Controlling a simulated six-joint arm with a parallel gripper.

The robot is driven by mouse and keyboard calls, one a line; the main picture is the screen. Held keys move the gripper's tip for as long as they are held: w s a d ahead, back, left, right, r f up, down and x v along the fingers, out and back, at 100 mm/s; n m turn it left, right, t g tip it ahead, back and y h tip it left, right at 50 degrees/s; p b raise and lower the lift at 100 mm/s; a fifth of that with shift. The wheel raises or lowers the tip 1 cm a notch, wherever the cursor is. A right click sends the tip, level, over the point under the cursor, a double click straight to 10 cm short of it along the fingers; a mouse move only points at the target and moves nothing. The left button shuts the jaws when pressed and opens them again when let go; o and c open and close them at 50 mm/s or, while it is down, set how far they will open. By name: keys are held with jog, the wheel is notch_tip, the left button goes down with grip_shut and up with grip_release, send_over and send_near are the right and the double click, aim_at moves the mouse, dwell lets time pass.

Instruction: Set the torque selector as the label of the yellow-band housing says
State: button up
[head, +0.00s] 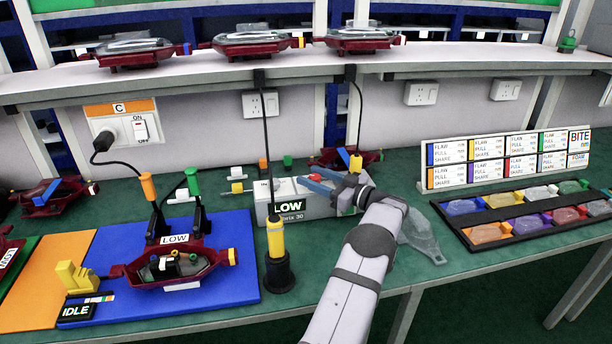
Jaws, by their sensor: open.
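The grey controller box (322,208), which looks like the torque selector's unit, stands at mid-table. Its dark display (288,207) reads LOW, with "30" in small text below. My gripper (312,182) has blue fingers and is open over the box's top. The arm hides much of the box's right side, and contact cannot be told.
A yellow-handled driver (276,240) stands in a black holder before the box. A clear lens (420,236) lies right of my arm. A black tray (530,221) of coloured lenses and a white label board (508,157) are farther right. More housings sit on the shelf (440,58).

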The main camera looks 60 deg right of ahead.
aim_at(320, 180)
jog(key=shift+s+a, duration=0.1)
jog(key=shift+s, duration=1.8)
